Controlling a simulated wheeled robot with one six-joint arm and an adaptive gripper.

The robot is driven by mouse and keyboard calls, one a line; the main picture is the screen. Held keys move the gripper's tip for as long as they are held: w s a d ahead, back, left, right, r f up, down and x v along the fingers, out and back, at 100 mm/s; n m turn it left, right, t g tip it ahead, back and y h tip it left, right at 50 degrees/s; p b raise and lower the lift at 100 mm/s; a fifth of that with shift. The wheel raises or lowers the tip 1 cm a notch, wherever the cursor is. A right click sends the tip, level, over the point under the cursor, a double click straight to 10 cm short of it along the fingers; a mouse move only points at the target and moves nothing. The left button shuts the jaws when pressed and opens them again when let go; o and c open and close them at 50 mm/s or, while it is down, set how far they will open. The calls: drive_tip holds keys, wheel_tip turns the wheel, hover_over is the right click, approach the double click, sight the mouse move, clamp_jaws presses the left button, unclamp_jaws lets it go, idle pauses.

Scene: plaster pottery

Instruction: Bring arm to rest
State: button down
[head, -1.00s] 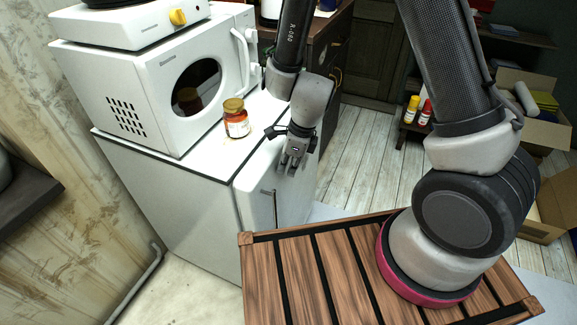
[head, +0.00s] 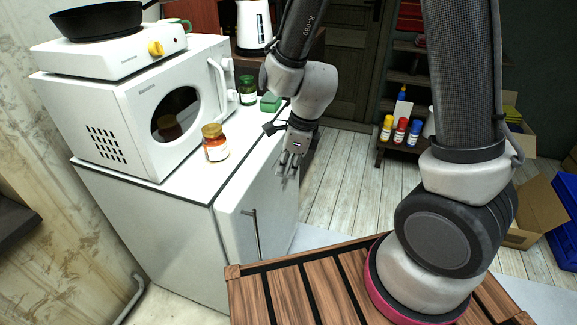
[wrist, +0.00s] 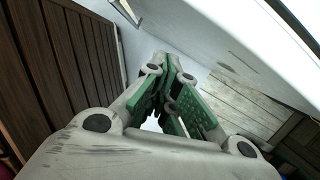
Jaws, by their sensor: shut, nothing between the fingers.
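My gripper (head: 289,165) is shut and empty. In the head view it hangs pointing down at the front right edge of the white fridge (head: 150,215), right of the jar; I cannot tell if it touches the fridge. In the wrist view its green-padded fingers (wrist: 172,95) meet at the tips. My arm comes up from its base on the wooden slatted deck at the right and bends over toward the fridge.
A hot plate (head: 108,50) with a black pan (head: 97,20) sits on the microwave. Bottles (head: 400,130) stand on a low shelf behind. Floor is open between.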

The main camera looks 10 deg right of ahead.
drive_tip(key=s+d+r+n+t+h, duration=0.1)
drive_tip(key=s+d+r+n, duration=0.6)
drive_tip(key=d+r+n, duration=0.4)
drive_tip(key=s+d+r+n+t+h, duration=0.1)
drive_tip(key=s+d+r+n+t, duration=0.1)
drive_tip(key=s+d+r+n, duration=0.5)
drive_tip(key=d+r+n, duration=0.3)
drive_tip(key=r+n, duration=0.1)
drive_tip(key=r, duration=0.2)
drive_tip(key=shift+d+h, duration=0.3)
drive_tip(key=shift+d, duration=0.1)
drive_tip(key=shift+s+d, duration=0.15)
